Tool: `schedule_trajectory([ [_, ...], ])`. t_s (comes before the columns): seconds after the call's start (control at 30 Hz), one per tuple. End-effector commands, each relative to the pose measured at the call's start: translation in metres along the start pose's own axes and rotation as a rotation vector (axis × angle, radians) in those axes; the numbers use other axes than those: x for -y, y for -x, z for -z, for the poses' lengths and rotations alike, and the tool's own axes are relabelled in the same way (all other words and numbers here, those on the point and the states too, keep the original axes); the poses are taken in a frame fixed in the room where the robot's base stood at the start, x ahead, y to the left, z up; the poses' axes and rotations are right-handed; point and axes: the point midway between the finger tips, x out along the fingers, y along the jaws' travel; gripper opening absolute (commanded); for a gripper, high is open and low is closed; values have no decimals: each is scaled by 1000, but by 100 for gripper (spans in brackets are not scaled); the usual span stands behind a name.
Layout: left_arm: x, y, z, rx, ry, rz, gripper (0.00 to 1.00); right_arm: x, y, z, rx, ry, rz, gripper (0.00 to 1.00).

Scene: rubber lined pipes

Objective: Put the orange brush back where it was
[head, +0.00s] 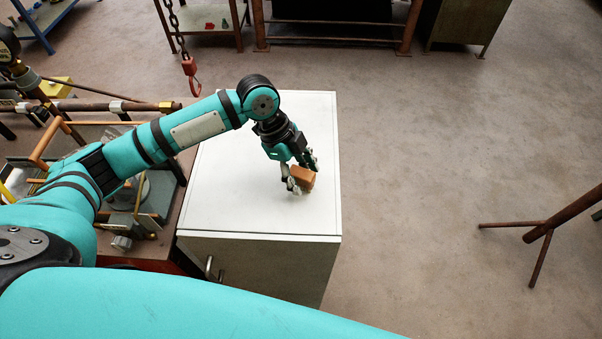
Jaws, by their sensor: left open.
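The orange brush (303,178) is a small brown-orange block on or just above the white top of the cabinet (240,210), near its right edge. My left gripper (299,180) reaches down to it from the upper left, with its fingers around or right beside the brush. The jaws are open. I cannot tell whether the fingers touch the brush, and part of it is hidden by them. My right gripper is not in view.
A cluttered bench (160,225) with pipes and tools stands left of the cabinet. A red hook on a chain (190,68) hangs behind it. A rusty tripod stand (545,230) is at right. The floor between is clear.

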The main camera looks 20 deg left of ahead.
Motion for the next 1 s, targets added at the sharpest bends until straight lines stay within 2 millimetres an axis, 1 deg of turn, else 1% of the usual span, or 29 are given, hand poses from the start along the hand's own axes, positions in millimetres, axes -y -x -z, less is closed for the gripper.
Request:
schedule_trajectory([
  [0.13, 1, 20, -2, 2, -1, 7, 54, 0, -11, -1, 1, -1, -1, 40],
  [0.4, 2, 78, -2, 1, -1, 7, 54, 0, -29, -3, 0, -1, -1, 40],
  [0.53, 1, 100, -1, 1, 0, 5, 54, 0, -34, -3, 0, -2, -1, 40],
  [0.7, 1, 115, 0, 0, 0, 2, 54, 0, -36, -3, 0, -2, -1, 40],
  [1.0, 0, 118, 0, 0, 1, 1, 54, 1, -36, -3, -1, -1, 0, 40],
])
